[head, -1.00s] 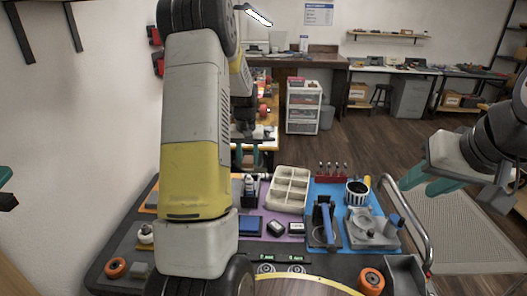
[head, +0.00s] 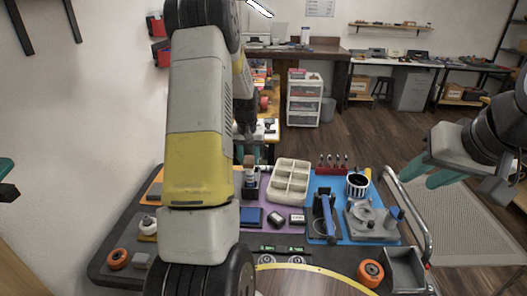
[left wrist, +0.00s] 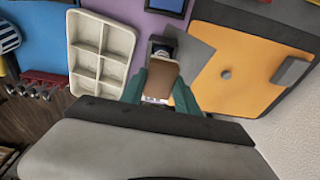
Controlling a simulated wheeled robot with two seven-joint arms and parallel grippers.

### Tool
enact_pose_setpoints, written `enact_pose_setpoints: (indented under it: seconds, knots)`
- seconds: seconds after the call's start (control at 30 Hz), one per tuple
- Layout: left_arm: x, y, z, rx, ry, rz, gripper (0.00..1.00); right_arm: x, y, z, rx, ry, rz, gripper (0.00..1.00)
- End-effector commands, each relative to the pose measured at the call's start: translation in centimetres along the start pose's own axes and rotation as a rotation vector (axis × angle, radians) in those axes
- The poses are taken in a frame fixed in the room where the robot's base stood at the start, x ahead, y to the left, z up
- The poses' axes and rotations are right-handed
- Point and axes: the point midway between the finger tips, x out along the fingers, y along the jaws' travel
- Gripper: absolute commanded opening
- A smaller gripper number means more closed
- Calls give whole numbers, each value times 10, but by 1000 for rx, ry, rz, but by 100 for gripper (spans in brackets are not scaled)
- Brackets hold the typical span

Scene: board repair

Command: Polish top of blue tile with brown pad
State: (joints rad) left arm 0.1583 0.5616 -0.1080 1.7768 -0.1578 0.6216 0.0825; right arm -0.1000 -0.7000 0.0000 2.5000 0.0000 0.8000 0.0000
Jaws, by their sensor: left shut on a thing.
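The brown pad (left wrist: 162,78) is held between the teal fingers of my left gripper (left wrist: 158,92) in the left wrist view. In the head view my left gripper (head: 251,153) is beyond my forearm, above the far side of the bench, with the pad (head: 249,161) small between its fingers. The blue tile (head: 251,216) lies flat on the purple mat, nearer me than the pad and apart from it. Its edge shows at the top of the left wrist view (left wrist: 168,5). My right gripper (head: 428,172) is empty and open, off to the right.
A bottle in a dark holder (head: 250,185) stands between pad and tile. A cream compartment tray (head: 290,180) is to the right. Two small dark blocks (head: 286,219) lie right of the tile. A blue-handled tool (head: 325,215) stands on the blue mat.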

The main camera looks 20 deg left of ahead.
Motion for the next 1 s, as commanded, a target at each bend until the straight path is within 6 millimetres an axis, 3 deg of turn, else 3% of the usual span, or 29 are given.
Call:
enact_pose_setpoints:
  seconds: [1.0]
  knots:
    - [9,0,1,0,0,0,5,0,0,0,0,0,0,36]
